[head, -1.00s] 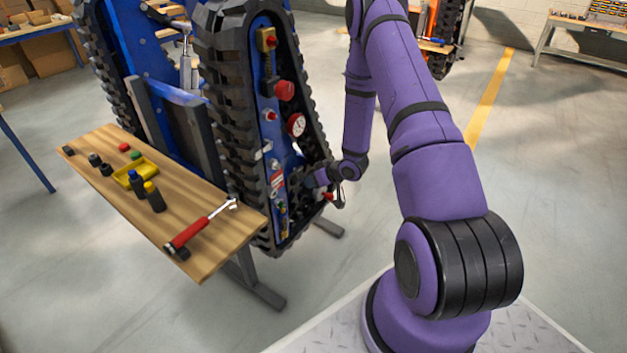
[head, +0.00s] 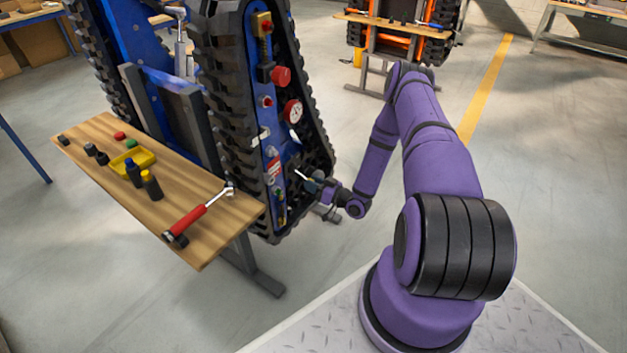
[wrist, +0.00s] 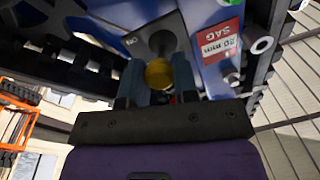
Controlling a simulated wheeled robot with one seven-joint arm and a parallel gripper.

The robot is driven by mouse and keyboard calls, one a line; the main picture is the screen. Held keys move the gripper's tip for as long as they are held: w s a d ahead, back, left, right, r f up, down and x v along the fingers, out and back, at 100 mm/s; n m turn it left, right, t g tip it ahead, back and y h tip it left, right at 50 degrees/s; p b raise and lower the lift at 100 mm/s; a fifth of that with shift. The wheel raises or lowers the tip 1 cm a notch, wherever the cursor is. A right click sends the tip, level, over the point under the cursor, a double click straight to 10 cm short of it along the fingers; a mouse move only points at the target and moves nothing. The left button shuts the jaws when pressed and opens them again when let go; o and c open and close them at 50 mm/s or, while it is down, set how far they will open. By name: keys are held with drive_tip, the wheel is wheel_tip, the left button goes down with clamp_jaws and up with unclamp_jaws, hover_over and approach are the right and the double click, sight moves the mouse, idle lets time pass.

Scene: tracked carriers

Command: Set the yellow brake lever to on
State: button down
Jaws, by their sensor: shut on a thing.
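In the wrist view, the yellow end of the brake lever (wrist: 159,73) lies between the two fingers of my gripper (wrist: 156,82), which is shut on it. A dark grey plate with a white ON mark (wrist: 130,40) lies just beyond the lever, on the blue panel. In the head view, my gripper (head: 316,187) is at the lower part of the tracked carrier's blue side panel (head: 290,148). There, the lever's grip cannot be told apart from the gripper.
The panel also carries a red knob (head: 281,76) and a white gauge (head: 293,111). Black track (head: 226,100) borders it. A wooden bench (head: 205,245) with a red-handled wrench (head: 190,219) stands left. Open floor lies right of the carrier.

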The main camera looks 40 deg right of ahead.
drive_tip(key=shift+w+f+t+y, duration=0.2)
drive_tip(key=shift+f+t+y, duration=0.1)
drive_tip(key=shift+f+t, duration=0.4)
drive_tip(key=c, duration=0.9)
unclamp_jaws()
drive_tip(key=shift+a, duration=0.1)
drive_tip(key=v, duration=1)
drive_tip(key=shift+s+d+f, duration=0.15)
drive_tip(key=shift+s+d, duration=0.05)
drive_tip(key=shift+s, duration=0.1)
